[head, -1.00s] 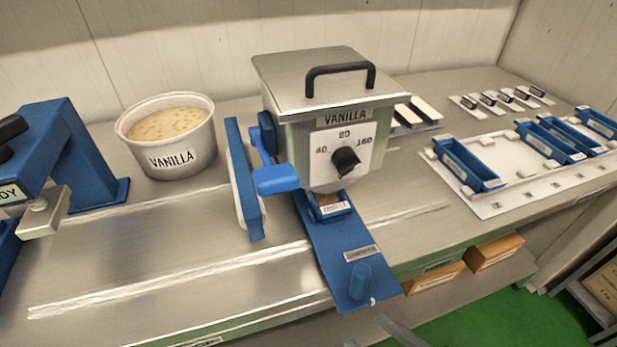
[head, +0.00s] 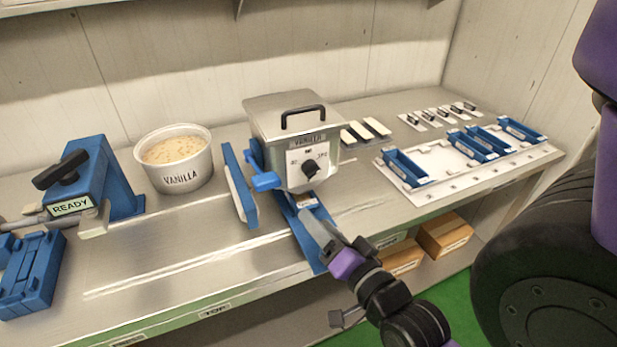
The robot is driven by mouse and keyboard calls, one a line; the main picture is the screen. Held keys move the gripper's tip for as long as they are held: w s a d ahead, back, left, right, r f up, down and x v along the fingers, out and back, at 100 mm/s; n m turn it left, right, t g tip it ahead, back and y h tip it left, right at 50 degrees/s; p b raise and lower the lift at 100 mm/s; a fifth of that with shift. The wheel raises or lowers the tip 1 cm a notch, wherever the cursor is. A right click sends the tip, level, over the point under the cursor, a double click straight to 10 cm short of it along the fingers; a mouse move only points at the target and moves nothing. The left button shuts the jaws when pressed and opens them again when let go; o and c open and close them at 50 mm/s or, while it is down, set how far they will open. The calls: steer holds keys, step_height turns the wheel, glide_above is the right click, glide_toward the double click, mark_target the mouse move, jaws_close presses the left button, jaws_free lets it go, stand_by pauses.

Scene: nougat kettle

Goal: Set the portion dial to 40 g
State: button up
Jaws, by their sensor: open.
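The portion dial (head: 311,168) is a black knob on a white plate on the front of the steel vanilla kettle (head: 296,126). Marks 40, 80 and 160 ring it, small in this view. Its exact pointer direction is too small to tell. My gripper (head: 318,222) is open, below and in front of the dial, over the blue chute plate under the kettle. It is apart from the dial and partly hides the plate.
A blue lever (head: 266,181) sticks out left of the kettle. A white vanilla tub (head: 174,160) and a blue READY press (head: 80,185) stand left. A white tray (head: 470,164) with blue moulds lies right. Cardboard boxes (head: 445,235) sit below the counter.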

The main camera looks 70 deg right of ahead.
mark_target(315, 173)
steer(key=shift+w+d+r+m+g+h+p, duration=0.25)
steer(key=shift+w+d+r+m+h+p, duration=0.3)
steer(key=shift+d, duration=1.25)
steer(key=shift+w+d+r+m+g+h+p, duration=0.3)
steer(key=shift+w+d+m, duration=0.4)
steer(key=shift+d, duration=1.1)
steer(key=shift+w+d+r+m+g+h+p, duration=0.15)
steer(key=shift+w+d+r+m+h+p, duration=0.35)
steer(key=shift+d, duration=1.3)
steer(key=shift+w+r+y, duration=0.1)
steer(key=shift+y, duration=0.15)
jaws_close()
